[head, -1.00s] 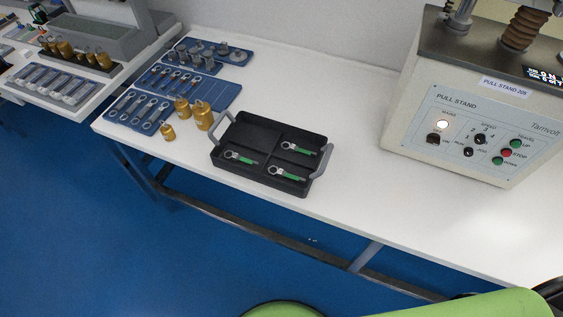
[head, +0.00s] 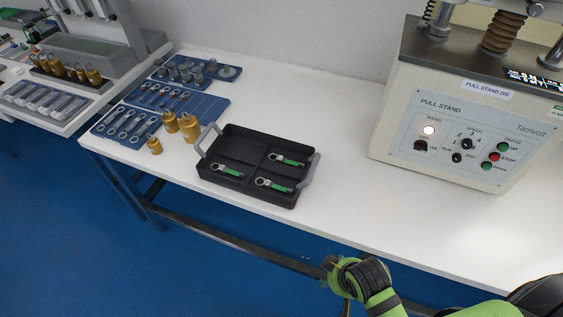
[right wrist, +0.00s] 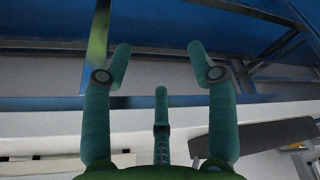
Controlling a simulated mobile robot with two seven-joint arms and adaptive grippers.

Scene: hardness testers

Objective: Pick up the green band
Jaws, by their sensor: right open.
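Three small pieces, each a pale ring with a green band, lie in a black tray (head: 229,159) on the white table. One green band (head: 290,161) is at the upper right of the tray, one green band (head: 231,172) at the left, and one green band (head: 277,186) at the lower right. My right gripper (head: 335,277) is in front of the table edge, below and right of the tray, apart from the bands. In the right wrist view its fingers (right wrist: 160,60) are spread and empty. My left gripper is not in view.
The tray has two grey handles (head: 309,171). Gold weights (head: 189,126) and blue trays of parts (head: 126,123) stand left of it. A pull stand (head: 450,125) stands at the right. The table between tray and pull stand is clear.

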